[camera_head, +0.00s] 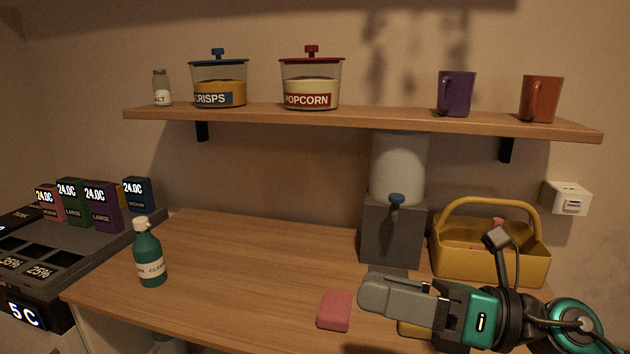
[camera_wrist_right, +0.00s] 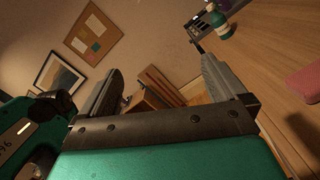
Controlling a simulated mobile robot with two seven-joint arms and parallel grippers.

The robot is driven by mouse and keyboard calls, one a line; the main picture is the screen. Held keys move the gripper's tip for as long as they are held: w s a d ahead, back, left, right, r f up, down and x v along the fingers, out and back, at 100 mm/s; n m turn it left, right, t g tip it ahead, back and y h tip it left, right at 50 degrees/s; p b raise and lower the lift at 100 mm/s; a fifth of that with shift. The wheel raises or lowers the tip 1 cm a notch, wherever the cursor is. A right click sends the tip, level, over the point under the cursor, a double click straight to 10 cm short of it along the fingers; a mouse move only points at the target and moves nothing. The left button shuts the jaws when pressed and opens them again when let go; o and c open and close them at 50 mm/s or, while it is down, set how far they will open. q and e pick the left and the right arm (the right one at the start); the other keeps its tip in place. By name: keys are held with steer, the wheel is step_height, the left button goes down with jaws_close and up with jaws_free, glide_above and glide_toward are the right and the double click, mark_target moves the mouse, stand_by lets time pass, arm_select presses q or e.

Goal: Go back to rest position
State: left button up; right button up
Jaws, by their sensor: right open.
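My right gripper (camera_head: 372,294) reaches in from the right in the head view, above the front right of the wooden table (camera_head: 250,268). In the right wrist view its two fingers (camera_wrist_right: 160,85) are spread apart with nothing between them. A pink block (camera_head: 335,310) lies on the table just left of the gripper, apart from it. The block also shows at the right edge of the wrist view (camera_wrist_right: 304,82). My left gripper is in neither view.
A green cleaner bottle (camera_head: 149,257) stands upright at the table's left. A grey dispenser (camera_head: 391,228) and a yellow basket (camera_head: 490,262) stand at the back right, near my right arm. A wall shelf (camera_head: 360,119) holds jars and mugs. The table's middle is clear.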

steer(key=w+d+r+m+t+h, duration=0.1)
steer(key=w+d+m+t+h, duration=0.2)
steer(key=m+t, duration=0.55)
steer(key=w+d+m+t+h, duration=0.1)
steer(key=d+m+t+h, duration=0.4)
steer(key=m, duration=0.7)
steer(key=d+f+m+h, duration=0.6)
steer(key=f+m+h, duration=0.4)
steer(key=m, duration=0.3)
steer(key=s+d+f+m+g+h, duration=0.1)
steer(key=s+f+m+g+h, duration=0.1)
steer(key=s+f+m+g, duration=0.7)
steer(key=s+a+f+g+y, duration=0.25)
steer(key=s+f+g, duration=0.45)
steer(key=s+f, duration=0.4)
steer(key=w+a+f+t+y, duration=0.1)
steer(key=w+a+f+t, duration=0.1)
steer(key=w+f+t, duration=0.4)
step_height(320, 180, down, 2)
steer(key=shift+w+a+f+n+t, duration=0.1)
steer(key=shift+w+a+n+t, duration=0.25)
steer(key=shift+t, duration=0.5)
